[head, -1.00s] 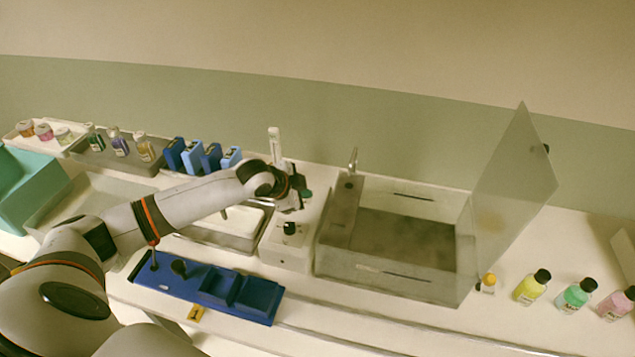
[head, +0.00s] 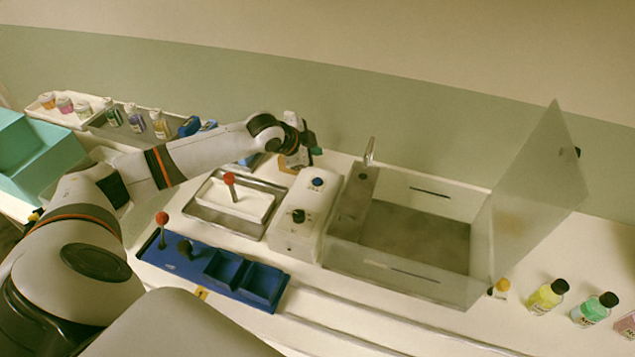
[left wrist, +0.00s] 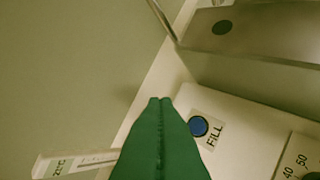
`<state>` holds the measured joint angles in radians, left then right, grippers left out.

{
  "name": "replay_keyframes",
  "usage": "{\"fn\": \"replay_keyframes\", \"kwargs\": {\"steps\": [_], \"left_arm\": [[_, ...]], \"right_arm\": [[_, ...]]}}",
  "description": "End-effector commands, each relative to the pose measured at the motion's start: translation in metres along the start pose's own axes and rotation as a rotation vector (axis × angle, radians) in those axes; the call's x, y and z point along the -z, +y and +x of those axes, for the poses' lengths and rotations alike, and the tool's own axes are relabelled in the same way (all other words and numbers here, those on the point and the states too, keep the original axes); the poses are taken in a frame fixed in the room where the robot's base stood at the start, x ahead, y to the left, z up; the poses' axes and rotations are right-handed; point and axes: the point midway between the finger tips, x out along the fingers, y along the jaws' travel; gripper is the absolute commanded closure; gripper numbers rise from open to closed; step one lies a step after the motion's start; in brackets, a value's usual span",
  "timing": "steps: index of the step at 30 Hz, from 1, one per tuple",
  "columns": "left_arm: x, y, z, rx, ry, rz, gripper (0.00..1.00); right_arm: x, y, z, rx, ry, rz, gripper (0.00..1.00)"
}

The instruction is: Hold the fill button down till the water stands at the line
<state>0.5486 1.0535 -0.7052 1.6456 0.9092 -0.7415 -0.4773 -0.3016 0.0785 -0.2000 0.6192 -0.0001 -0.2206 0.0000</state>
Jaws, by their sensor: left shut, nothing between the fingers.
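The blue fill button (head: 317,182) is on top of a white control box (head: 296,240) with a black knob. In the left wrist view the round blue button (left wrist: 198,126) shows beside the word FILL. My left gripper (head: 317,151) has green fingers, shut and empty, behind and above the button and apart from it. The fingertips (left wrist: 160,101) also show left of the button in the left wrist view. The clear tank (head: 345,250) stands right of the box, under a tap (head: 369,152). Dark line marks (head: 430,191) are on its walls. I cannot tell the water level.
The tank's clear lid (head: 530,190) stands open on the right.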

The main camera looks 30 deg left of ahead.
Motion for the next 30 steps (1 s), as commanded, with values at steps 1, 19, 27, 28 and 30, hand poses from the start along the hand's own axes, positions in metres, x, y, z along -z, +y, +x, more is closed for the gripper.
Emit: {"fn": "replay_keyframes", "kwargs": {"steps": [1,19,27,28,30], "left_arm": [[0.005,-0.005,0.006,0.0,0.0,0.0,1.0],[0.038,-0.038,0.053,0.001,0.001,-0.001,1.0],[0.04,-0.04,0.055,0.0,0.0,0.0,1.0],[0.04,-0.04,0.055,0.0,0.0,0.0,1.0],[0.04,-0.04,0.055,0.0,0.0,0.0,1.0]], "right_arm": [[-0.001,0.0,0.01,0.0,-0.003,0.0,0.5],[0.003,0.001,0.071,0.001,-0.005,-0.001,0.5],[0.004,0.0,0.071,0.001,-0.005,-0.001,0.5],[0.004,0.0,0.071,0.001,-0.004,-0.001,0.5],[0.004,0.0,0.071,0.001,-0.004,-0.001,0.5]]}}
